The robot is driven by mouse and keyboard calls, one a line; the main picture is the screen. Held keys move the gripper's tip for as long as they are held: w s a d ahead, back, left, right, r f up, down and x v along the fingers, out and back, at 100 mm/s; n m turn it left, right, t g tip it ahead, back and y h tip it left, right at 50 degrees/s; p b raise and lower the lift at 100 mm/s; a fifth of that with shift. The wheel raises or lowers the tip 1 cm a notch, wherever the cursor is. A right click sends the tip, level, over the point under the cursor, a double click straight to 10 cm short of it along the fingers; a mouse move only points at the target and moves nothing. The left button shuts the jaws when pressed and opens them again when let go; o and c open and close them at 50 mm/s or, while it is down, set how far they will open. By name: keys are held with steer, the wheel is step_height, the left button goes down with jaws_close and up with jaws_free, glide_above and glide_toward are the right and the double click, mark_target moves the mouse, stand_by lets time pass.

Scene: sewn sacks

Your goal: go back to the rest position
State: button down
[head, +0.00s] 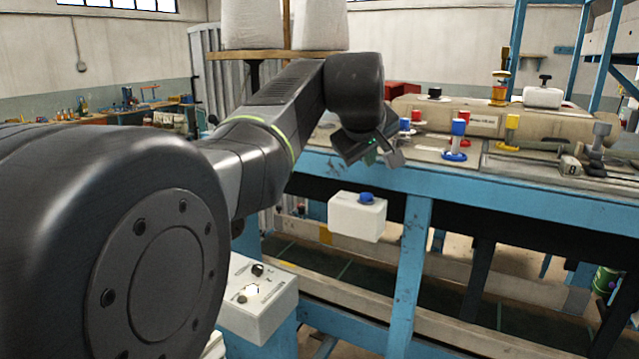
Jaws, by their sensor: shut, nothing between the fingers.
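My arm reaches from the left foreground up and across to the middle of the head view. My gripper (392,150) is at the arm's end, pointing down and to the right, beside the near left edge of the blue-framed bench (450,178). Its fingers are small in the picture and look closed, with nothing visible in them. A white box with a blue knob (356,217) is below the gripper, at the bench's front. A white control box with a lit button (256,296) is lower left, partly behind my arm.
A blue-and-white knob piece (456,140) and a yellow one (510,128) stand on the bench right of my gripper. Two white sacks (250,25) stand on a wooden board (262,55) behind my arm. A green drum (605,280) is at the lower right.

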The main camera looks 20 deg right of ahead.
steer(key=shift+r, duration=0.4)
steer(key=shift+f, duration=0.2)
steer(key=shift+f+b, duration=0.9)
steer(key=shift+b, duration=0.35)
step_height(320, 180, up, 6)
steer(key=p, duration=0.4)
steer(key=shift+f, duration=0.2)
